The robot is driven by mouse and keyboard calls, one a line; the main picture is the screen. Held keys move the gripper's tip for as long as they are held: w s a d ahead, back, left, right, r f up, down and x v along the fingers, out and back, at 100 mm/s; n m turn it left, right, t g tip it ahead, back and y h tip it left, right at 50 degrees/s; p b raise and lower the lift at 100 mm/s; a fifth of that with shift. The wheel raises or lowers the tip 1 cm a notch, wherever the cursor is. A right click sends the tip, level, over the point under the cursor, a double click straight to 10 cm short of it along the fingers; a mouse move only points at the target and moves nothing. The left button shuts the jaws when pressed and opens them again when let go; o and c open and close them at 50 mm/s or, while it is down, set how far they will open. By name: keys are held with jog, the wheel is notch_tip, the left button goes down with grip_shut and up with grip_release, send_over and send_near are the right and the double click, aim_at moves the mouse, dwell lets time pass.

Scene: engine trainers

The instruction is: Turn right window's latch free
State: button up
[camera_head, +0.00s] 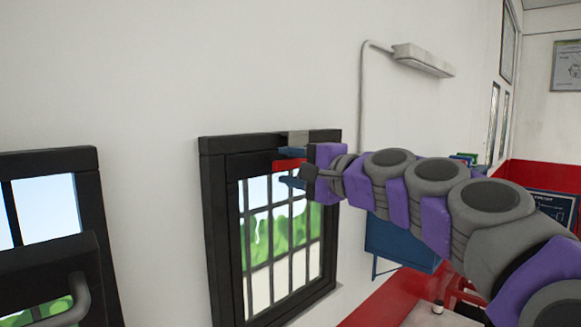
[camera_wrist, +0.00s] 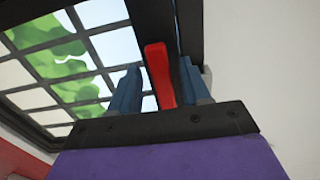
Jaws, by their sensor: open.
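The right window (camera_head: 205,205) has a black frame and a barred pane, and is set in the white wall. Its red latch (camera_head: 287,165) is at the upper part of the frame. My gripper (camera_head: 289,167) is open at the latch, one blue finger above it and one below. In the wrist view the red latch (camera_wrist: 158,75) stands between the two blue fingers of my gripper (camera_wrist: 161,72), with a gap on each side. The latch's far end and mounting are partly hidden.
Another black-framed window (camera_head: 85,160) with a grey handle (camera_head: 82,292) is at the left. A lamp (camera_head: 424,60) on a pipe is on the wall above right. A blue panel (camera_head: 400,243) hangs below my arm. The wall between the windows is bare.

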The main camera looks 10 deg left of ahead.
jog(key=b+v, duration=0.2)
jog(key=v, duration=1.4)
jog(key=shift+d+b, duration=0.3)
